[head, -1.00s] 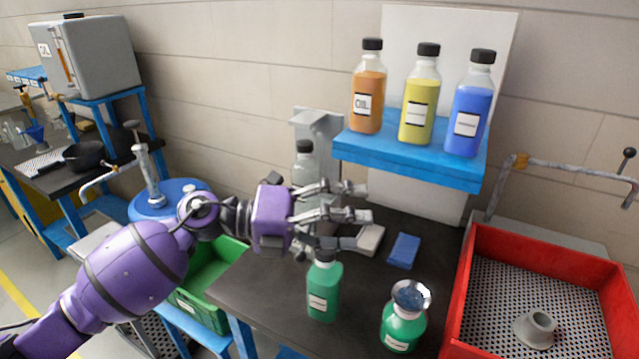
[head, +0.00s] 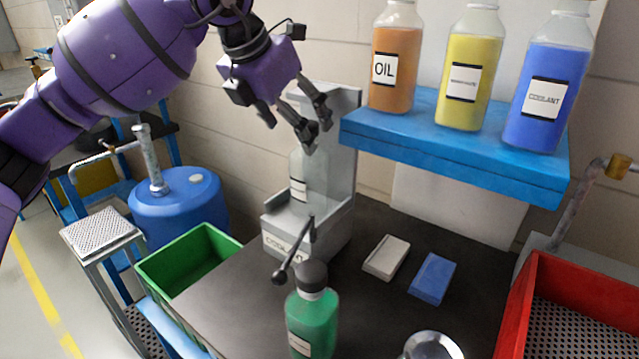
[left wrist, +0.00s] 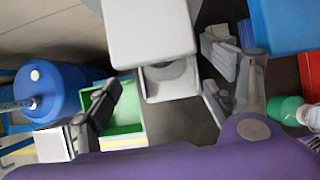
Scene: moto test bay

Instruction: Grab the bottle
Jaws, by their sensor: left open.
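A pale, see-through bottle (head: 312,183) with a white label stands upright in a grey dispenser stand (head: 338,205) marked COOLANT in the head view. Its top is hidden behind my fingers. My left gripper (head: 312,128) is open, pointing down just above or in front of that bottle's top; I cannot tell if it touches. In the left wrist view the open fingers (left wrist: 165,103) spread on either side of the grey stand (left wrist: 150,30). A green bottle (head: 312,320) with a dark cap stands in front. Orange OIL (head: 396,70), yellow (head: 465,85) and blue COOLANT (head: 543,100) bottles stand on the shelf.
The blue shelf (head: 455,158) juts out right of my gripper. A white block (head: 387,257) and a blue block (head: 433,278) lie on the dark bench. A green crate (head: 160,275), a blue drum (head: 180,215) and a red tray (head: 515,320) flank it.

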